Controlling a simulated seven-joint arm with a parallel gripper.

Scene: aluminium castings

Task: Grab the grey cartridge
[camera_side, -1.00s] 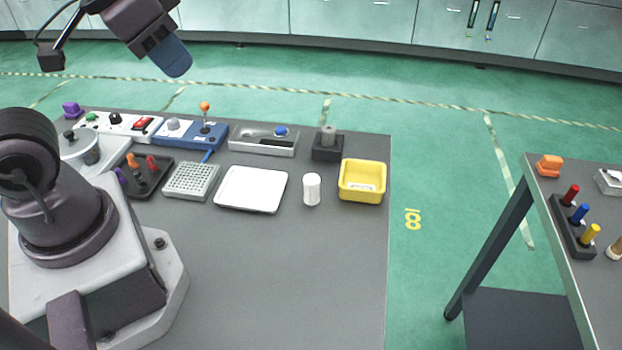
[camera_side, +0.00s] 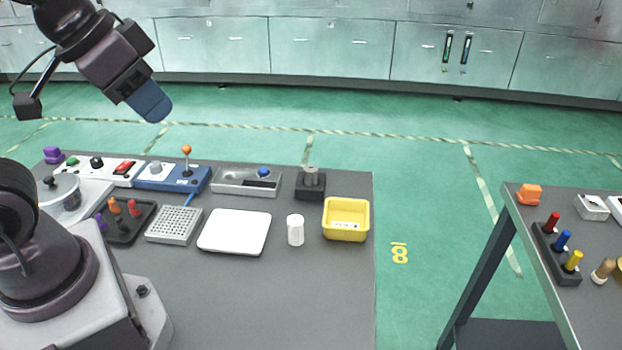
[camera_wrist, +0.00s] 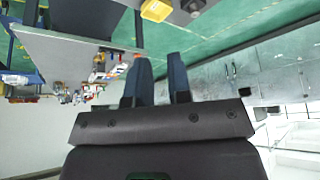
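A grey cylinder (camera_side: 311,174), the likeliest grey cartridge, stands upright in a black square block (camera_side: 310,188) at the back right of the table in the side view. My gripper (camera_side: 152,105) is high at the upper left, well away from it, with blue fingers pointing down and right. In the wrist view my gripper (camera_wrist: 160,70) has its two fingers apart with nothing between them. A dark block, probably the same holder, shows at the top edge of the wrist view (camera_wrist: 193,6); the cylinder is not clear there.
A yellow bin (camera_side: 346,220) stands right and in front of the block. A white cylinder (camera_side: 295,230) and white tray (camera_side: 235,232) stand in front. A grey tray with a blue knob (camera_side: 246,182) is at its left. The table front is clear.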

